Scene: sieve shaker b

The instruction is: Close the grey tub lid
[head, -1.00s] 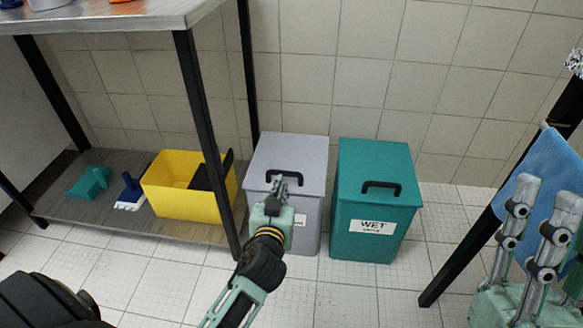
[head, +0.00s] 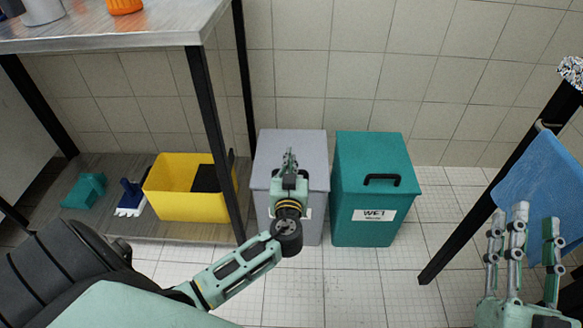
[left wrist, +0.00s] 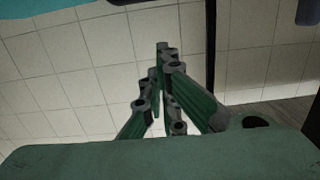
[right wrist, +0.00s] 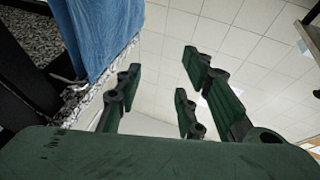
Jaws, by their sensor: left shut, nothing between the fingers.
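The grey tub (head: 311,226) stands on the floor against the wall. Its lid (head: 265,160) lies flat over the top and looks down; any small gap is too fine to see. My left gripper (head: 289,153) is shut and empty, in front of the lid from the head camera; I cannot tell whether it touches. It hides most of the black handle and the label. In the left wrist view the fingertips (left wrist: 162,48) are together. My right gripper (head: 526,215) is open and empty at the far right, and its spread fingers show in the right wrist view (right wrist: 160,75).
A teal tub (head: 350,225) labelled WET stands close to the right of the grey one. A shelf rack with a yellow bin (head: 190,208) is on the left, its black post (head: 215,140) beside the grey tub. A blue cloth (head: 545,195) hangs at right.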

